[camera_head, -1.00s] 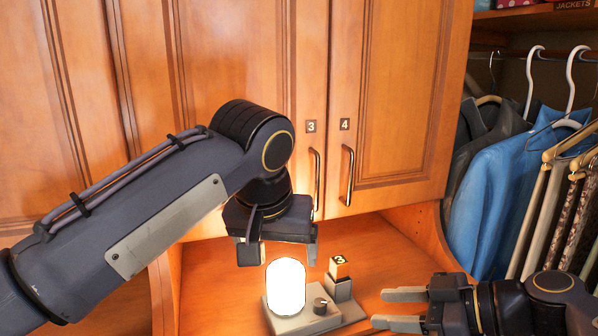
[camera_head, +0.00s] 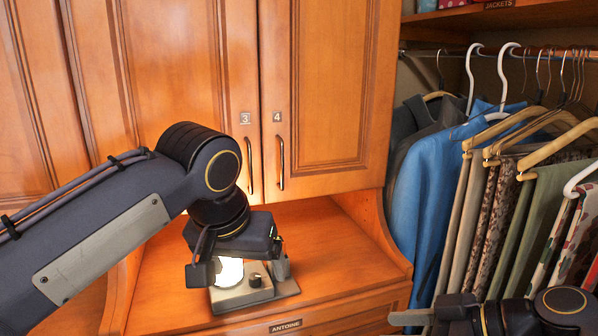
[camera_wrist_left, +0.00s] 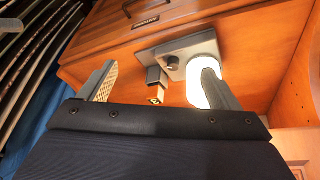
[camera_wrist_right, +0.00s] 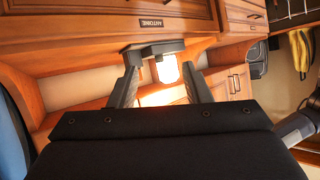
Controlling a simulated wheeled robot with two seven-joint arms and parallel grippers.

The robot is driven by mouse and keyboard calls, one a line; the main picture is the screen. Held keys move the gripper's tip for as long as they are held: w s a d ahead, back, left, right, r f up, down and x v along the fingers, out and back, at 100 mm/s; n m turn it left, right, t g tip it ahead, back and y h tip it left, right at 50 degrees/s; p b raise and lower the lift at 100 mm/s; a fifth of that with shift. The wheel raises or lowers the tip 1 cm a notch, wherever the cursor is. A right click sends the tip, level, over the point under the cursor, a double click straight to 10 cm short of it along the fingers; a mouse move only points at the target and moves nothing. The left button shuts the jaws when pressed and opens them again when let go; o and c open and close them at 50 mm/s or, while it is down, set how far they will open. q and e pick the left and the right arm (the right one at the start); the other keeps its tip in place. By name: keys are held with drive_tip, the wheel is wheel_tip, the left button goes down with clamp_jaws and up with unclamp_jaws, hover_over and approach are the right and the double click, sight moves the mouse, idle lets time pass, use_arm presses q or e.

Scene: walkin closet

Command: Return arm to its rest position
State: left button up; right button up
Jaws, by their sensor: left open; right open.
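My left arm comes in from the left in the head view, and its left gripper (camera_head: 238,266) hangs open over a small desk lamp unit. The unit has a glowing white lamp (camera_head: 229,271), a grey base (camera_head: 240,296) and a dark knob (camera_head: 255,281). The gripper partly hides the lamp and the post beside it. In the left wrist view the open fingers (camera_wrist_left: 158,76) hold nothing, and one overlaps the lamp (camera_wrist_left: 195,88) in the picture. My right gripper (camera_head: 408,324) is open and empty at the lower right, partly cut off; its fingers also show in the right wrist view (camera_wrist_right: 161,76).
Wooden cabinet doors (camera_head: 320,90) stand behind the wooden shelf (camera_head: 345,255). A drawer labelled ANTOINE (camera_head: 286,327) is below it. Hanging clothes (camera_head: 430,190) fill the right side. The shelf surface right of the lamp is clear.

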use_arm(q)
drive_tip(key=s+a+f+n+h, duration=0.1)
drive_tip(key=s+a+f, duration=0.7)
drive_tip(key=a, duration=0.2)
drive_tip(key=s+a+f+n+t+h, duration=0.1)
drive_tip(key=s+a+f+n, duration=0.1)
drive_tip(key=s+f, duration=0.9)
drive_tip(key=shift+f+n, duration=0.3)
drive_tip(key=shift+f, duration=0.6)
use_arm(e)
drive_tip(key=s+d+f+m+h, duration=0.3)
drive_tip(key=s+f+m, duration=0.3)
drive_tip(key=s+d+f+m+h, duration=0.3)
drive_tip(key=s+f+m+h, duration=0.1)
drive_tip(key=s+f+m, duration=0.2)
drive_tip(key=shift+s+f, duration=0.45)
drive_tip(key=shift+s, duration=0.3)
drive_tip(key=shift+g, duration=0.3)
